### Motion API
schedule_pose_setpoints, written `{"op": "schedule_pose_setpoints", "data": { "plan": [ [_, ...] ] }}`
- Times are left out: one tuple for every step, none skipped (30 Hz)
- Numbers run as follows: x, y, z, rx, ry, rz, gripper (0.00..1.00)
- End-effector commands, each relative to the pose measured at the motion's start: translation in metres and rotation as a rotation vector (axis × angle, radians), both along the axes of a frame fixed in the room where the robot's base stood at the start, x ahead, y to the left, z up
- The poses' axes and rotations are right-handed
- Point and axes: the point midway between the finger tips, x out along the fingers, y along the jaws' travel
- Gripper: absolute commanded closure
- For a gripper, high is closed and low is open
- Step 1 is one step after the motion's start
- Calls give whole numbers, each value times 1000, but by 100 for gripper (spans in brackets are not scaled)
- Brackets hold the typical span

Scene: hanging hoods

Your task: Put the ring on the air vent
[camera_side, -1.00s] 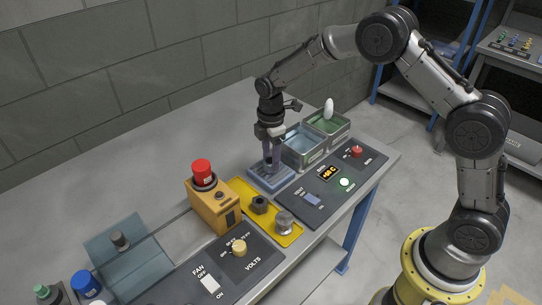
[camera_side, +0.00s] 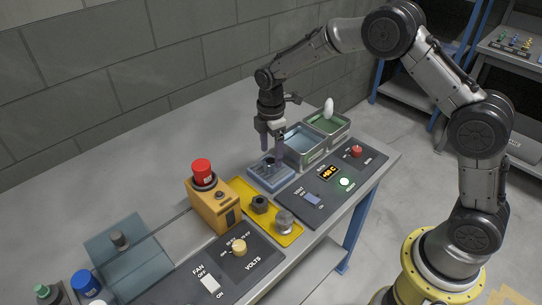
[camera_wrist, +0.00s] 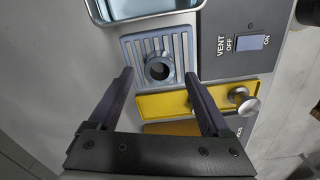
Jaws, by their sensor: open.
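The air vent (camera_side: 255,181) is a blue-grey slatted block on the table. In the wrist view the vent (camera_wrist: 131,49) lies ahead of my fingers. A dark round ring (camera_wrist: 158,67) sits on the vent's slats, around its middle, with its hole showing. In the side view the ring (camera_side: 269,162) is a small dark shape on the vent, partly behind a finger. My gripper (camera_side: 272,150) is above the vent, pointing down, open, with nothing between its fingers. In the wrist view the fingertips (camera_wrist: 158,75) stand apart on either side of the ring.
A yellow tray (camera_side: 291,238) with a black nut-like piece (camera_side: 260,204) and a metal knob (camera_side: 284,220) is in front. An orange box with a red top (camera_side: 202,172) stands left. Blue (camera_side: 301,146) and green (camera_side: 332,119) bins stand behind. A switch panel (camera_side: 325,199) lies right.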

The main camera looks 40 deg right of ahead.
Motion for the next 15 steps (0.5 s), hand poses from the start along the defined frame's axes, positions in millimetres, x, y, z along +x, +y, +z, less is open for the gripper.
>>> {"op": "schedule_pose_setpoints", "data": {
  "plan": [
    [1, 0, 11, 0, -6, 0, 18],
    [1, 0, 18, 0, -6, 0, 18],
    [1, 0, 26, 0, -6, 0, 18],
    [1, 0, 33, 1, -5, 0, 18],
    [1, 0, 39, 0, -6, 0, 18],
    [1, 0, 48, 1, -5, 0, 18],
    [1, 0, 54, 0, -6, 0, 18],
    [1, 0, 60, 1, -5, 0, 18],
    [1, 0, 67, 0, -6, 0, 18],
    [1, 0, 72, 1, -5, 0, 18],
    [1, 0, 76, 0, -4, 0, 18],
    [1, 0, 82, 0, -3, 0, 18],
    [1, 0, 86, 0, -4, 0, 18],
    [1, 0, 89, 0, -3, 0, 18],
    [1, 0, 93, 0, -2, 0, 18]
  ]
}}
